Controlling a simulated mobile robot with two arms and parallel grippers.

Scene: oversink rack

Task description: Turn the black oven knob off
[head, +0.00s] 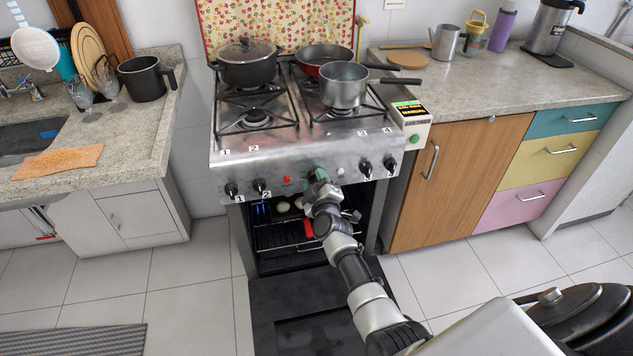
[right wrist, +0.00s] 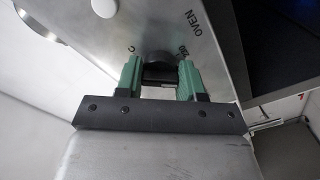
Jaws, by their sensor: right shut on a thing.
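The stove (head: 300,145) stands between two counters, with several black knobs along its front panel. My right gripper (head: 318,178) reaches the middle of that panel. In the right wrist view its green fingers (right wrist: 159,76) are shut on the black oven knob (right wrist: 157,60), one on each side. The printed word OVEN and dial marks show beside the knob. In the head view the gripper hides this knob. Small blue flames (head: 262,208) show inside the oven at the left. My left gripper is out of view.
The oven door (head: 305,300) hangs open, low in front of the stove. Numbered burner knobs flank the gripper, such as knob 2 (head: 260,186) and knob 3 (head: 365,167). A red button (head: 287,180) is close to the gripper's left. Pots (head: 344,86) stand on the burners.

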